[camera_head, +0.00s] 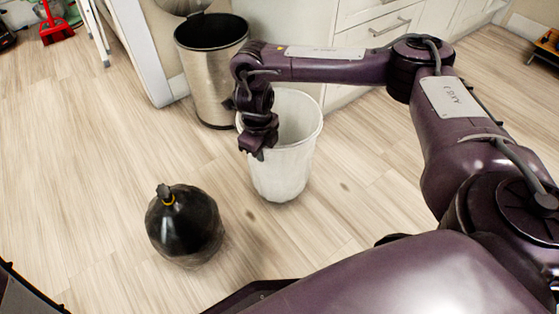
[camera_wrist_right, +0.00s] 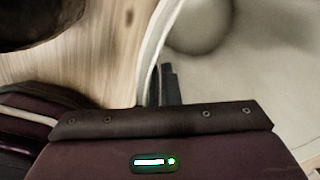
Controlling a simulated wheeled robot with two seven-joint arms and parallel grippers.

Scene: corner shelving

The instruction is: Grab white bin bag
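The white bin bag (camera_head: 283,170) stands upright and open-topped on the wooden floor, shaped like a tall tub. Its pale rim and inside also show in the right wrist view (camera_wrist_right: 235,75). My right gripper (camera_head: 252,148) reaches down at the bag's left rim in the head view. In the right wrist view its dark fingers (camera_wrist_right: 165,86) are close together, with the rim running in at them; they look shut on it, though the contact is partly hidden. My left gripper is not in view.
A tied black bag (camera_head: 184,226) sits on the floor to the left in front. A metal bin (camera_head: 213,85) with a black rim stands behind the white bag, near white cabinets (camera_head: 375,28). A red dustpan (camera_head: 56,32) is far left.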

